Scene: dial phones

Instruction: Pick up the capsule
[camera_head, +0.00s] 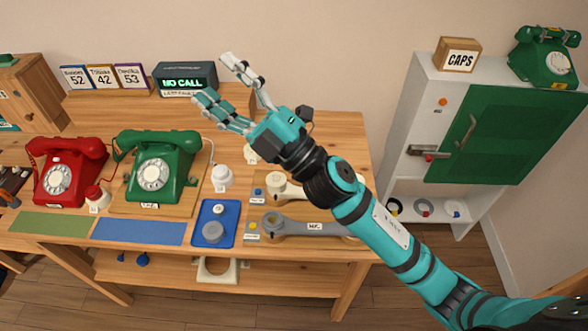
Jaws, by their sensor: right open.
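No piece in view is labelled as the capsule, so I cannot tell for sure which one it is. A round grey piece (213,232) and a smaller pale piece (218,209) lie on a blue tray (228,237) near the front of the wooden table. A box marked CAPS (457,55) stands on the white cabinet at the right. My right gripper (215,79) is open and empty, raised toward the back of the table near the NO CALL display, well beyond the tray. My left gripper is not in view.
A red phone (68,170) and a green phone (158,170) stand left of the tray. A grey handset (300,227) marked MIC and a cream handset (285,188) lie right of it. The NO CALL display (184,79) is at the back. The cabinet has a green door (500,134).

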